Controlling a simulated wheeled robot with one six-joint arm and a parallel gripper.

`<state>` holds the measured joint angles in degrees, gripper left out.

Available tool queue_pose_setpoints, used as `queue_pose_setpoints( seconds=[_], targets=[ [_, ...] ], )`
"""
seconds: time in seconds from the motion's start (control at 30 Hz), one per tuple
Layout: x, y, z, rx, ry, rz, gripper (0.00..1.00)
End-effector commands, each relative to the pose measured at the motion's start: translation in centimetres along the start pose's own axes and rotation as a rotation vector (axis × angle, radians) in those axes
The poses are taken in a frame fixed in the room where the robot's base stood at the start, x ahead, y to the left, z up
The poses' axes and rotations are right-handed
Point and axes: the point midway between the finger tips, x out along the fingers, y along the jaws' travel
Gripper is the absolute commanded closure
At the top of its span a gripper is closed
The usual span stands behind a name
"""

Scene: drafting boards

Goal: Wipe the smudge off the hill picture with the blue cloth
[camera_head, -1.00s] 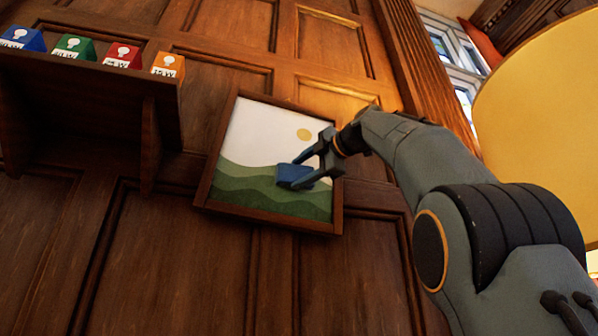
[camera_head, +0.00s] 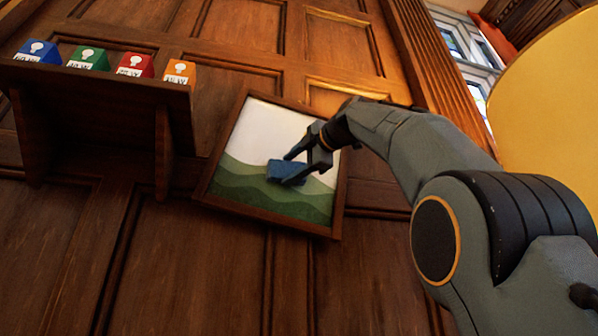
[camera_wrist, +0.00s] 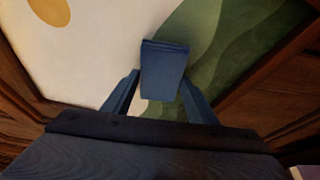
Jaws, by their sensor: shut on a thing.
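The hill picture (camera_head: 245,138) hangs on the wood-panelled wall in a dark frame, with a white sky and green hills; it looks tilted in the head view. My gripper (camera_head: 296,168) is shut on the blue cloth (camera_head: 280,171), a folded pad, over the middle of the picture where sky and hills meet. In the wrist view the cloth (camera_wrist: 164,68) sits between the two fingers, against or very close to the picture (camera_wrist: 105,45). Whether it touches is hard to tell. No smudge shows; the cloth and gripper hide part of the surface.
A wooden shelf (camera_head: 95,84) at the left holds several small boxes, blue, green, red (camera_head: 136,66) and orange (camera_head: 180,72), each with a bulb mark. A large yellow lampshade (camera_head: 555,100) stands at the right, near my arm. Bare panelling lies below the picture.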

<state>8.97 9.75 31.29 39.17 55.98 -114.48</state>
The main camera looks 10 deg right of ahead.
Motion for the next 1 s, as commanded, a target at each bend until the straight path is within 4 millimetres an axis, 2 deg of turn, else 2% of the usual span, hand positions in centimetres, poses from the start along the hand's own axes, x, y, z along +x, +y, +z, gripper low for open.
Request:
queue_pose_setpoints(
  seconds=[0.27,0.6,1.0],
  targets=[
    [0.4,0.0,-0.9,0.001,0.001,-0.002,0.66],
    [1.3,0.5,-3.4,0.001,0.003,-0.001,0.66],
    [1.9,0.9,-5.1,0.001,0.003,-0.001,0.66]
  ],
)
